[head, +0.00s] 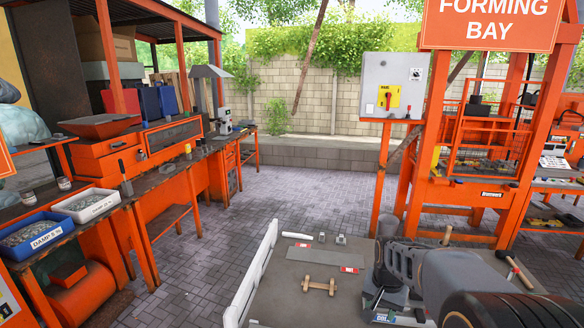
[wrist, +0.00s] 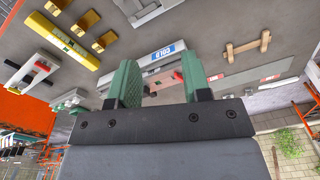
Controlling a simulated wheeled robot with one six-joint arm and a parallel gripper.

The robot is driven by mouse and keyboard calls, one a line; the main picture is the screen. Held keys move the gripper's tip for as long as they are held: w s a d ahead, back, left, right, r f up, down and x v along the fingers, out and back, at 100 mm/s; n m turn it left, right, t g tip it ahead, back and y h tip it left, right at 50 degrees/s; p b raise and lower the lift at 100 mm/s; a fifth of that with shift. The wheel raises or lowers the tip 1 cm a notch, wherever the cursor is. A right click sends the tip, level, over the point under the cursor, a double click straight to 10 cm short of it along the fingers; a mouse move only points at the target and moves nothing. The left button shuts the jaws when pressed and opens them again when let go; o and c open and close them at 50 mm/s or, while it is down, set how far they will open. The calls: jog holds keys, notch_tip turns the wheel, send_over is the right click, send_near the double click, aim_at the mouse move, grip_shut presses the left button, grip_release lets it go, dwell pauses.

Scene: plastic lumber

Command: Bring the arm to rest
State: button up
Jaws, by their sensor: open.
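My gripper (wrist: 160,85) has two green-faced fingers set well apart in the wrist view, with nothing held between them. It hangs over the grey tabletop (wrist: 215,25). Beyond the fingers lies a grey block with a blue "COLD" label (wrist: 163,52); whether a finger touches it I cannot tell. In the head view my arm (head: 450,280) reaches over the grey table from the lower right, and the fingers are mostly hidden by the wrist.
A wooden piece with two crossbars (head: 319,286), a flat grey plate (head: 312,261) and a white cylinder (head: 297,236) lie on the table. A white rail (head: 251,276) edges its left side. A yellow bar (wrist: 70,45) lies left. Paved floor (head: 285,185) beyond is clear.

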jog(key=s+a+r+n+t, duration=0.2)
jog(key=s+r+n, duration=0.1)
jog(key=s, duration=0.4)
jog(key=s+a+r+n+t+b, duration=0.1)
jog(key=s+a+r+n+t, duration=0.1)
jog(key=s, duration=0.5)
jog(key=shift+s+a+r+n, duration=0.2)
jog(key=shift+a+r+n, duration=0.2)
jog(key=shift+a+r, duration=0.35)
jog(key=shift+d, duration=0.15)
